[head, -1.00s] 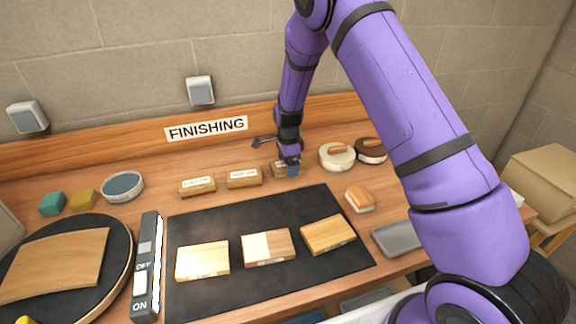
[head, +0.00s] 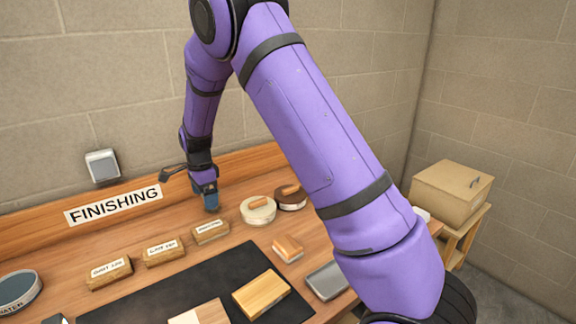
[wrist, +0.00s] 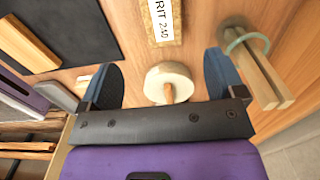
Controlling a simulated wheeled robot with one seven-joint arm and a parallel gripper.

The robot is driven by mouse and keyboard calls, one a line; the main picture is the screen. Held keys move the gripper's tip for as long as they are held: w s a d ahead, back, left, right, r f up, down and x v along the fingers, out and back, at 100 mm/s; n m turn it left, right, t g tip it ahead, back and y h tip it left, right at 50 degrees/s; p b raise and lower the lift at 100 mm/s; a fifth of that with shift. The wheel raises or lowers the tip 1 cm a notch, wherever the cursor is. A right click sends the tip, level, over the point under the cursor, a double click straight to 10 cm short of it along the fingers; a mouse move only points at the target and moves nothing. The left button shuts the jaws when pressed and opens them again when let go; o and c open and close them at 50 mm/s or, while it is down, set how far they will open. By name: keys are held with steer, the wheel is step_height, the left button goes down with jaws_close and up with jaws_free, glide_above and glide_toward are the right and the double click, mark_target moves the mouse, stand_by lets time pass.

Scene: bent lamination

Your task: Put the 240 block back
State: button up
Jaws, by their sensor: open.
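My gripper (head: 210,203) is open and empty. In the head view it hangs just above and behind the rightmost of three labelled cork blocks in a row. In the wrist view (wrist: 162,70) its blue fingers are spread wide with nothing held. A cork block with a label reading "RIT 240" (wrist: 147,22) is cut by the top edge there, ahead of the fingers and apart from them. It appears to be the rightmost block (head: 210,231) in the head view, resting flat on the bench; its label is too small to read there.
Two other labelled blocks, the left (head: 108,273) and the middle (head: 163,251), stand to the left. A dark mat (head: 190,285) with wood pieces lies in front.

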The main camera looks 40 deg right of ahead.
steer(key=s+d+r+n+t+y, duration=0.1)
steer(key=s+d+r+n+t, duration=0.25)
steer(key=s+r+n, duration=1.1)
steer(key=s+d+r+n, duration=0.1)
steer(key=s+r, duration=0.2)
steer(key=s, duration=0.5)
steer(key=s+d+r+n+t, duration=0.1)
steer(key=s+r, duration=0.3)
steer(key=s, duration=0.5)
steer(key=s+d+r+n+h, duration=0.1)
steer(key=s+r, duration=0.3)
steer(key=s, duration=0.5)
steer(key=shift+s+r+t, duration=0.15)
steer(key=shift+r+t, duration=0.05)
steer(key=shift+t, duration=0.15)
